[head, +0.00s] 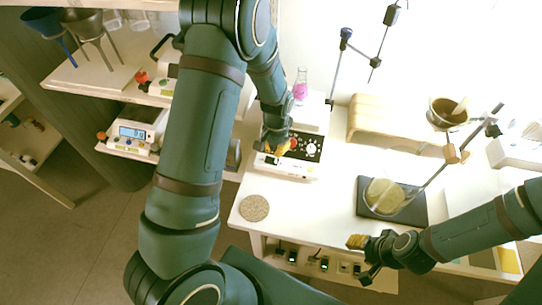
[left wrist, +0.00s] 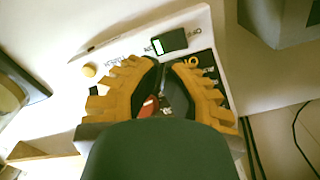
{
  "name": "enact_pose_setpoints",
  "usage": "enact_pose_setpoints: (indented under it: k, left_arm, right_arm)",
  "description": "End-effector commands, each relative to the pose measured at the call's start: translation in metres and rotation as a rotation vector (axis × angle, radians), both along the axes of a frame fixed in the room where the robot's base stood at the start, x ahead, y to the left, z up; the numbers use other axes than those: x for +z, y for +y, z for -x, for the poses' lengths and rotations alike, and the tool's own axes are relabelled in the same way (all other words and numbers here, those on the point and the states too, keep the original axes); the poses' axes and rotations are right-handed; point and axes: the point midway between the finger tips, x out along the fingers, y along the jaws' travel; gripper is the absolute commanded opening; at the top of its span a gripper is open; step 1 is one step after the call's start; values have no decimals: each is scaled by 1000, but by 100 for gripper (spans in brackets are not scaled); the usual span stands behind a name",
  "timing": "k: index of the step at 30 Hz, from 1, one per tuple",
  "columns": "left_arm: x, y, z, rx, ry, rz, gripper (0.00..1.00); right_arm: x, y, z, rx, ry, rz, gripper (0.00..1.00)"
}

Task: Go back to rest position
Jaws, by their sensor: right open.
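My left gripper (head: 275,148) is at the front control panel of a white device (head: 295,172) on the table. In the left wrist view, its orange fingers (left wrist: 163,64) reach over the panel with their tips close together. A red knob (left wrist: 148,106) shows between the fingers; I cannot tell whether they touch it. My right gripper (head: 362,258) is open and empty at the table's front edge, on the right.
A flask with pink liquid (head: 300,90) stands on the white device. A round cork mat (head: 254,208) lies at the table's left corner. A metal stand and a wooden block (head: 375,122) are behind.

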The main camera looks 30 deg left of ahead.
Motion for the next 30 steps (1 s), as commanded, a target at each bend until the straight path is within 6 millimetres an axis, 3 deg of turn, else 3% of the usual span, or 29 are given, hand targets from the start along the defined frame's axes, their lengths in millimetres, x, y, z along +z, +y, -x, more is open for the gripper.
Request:
enact_pose_setpoints:
  k: [5,23,26,30]
  left_arm:
    - [13,0,0,0,-1,0,0]
    - [13,0,0,0,-1,0,0]
    - [-5,-15,15,30,-5,39,0]
    - [-36,-54,54,128,-27,137,0]
  right_arm:
    - [10,0,0,0,0,0,47]
    - [9,-1,-6,-11,-14,3,47]
    - [9,-2,-9,-15,-19,5,47]
    - [9,-1,-8,-14,-18,4,47]
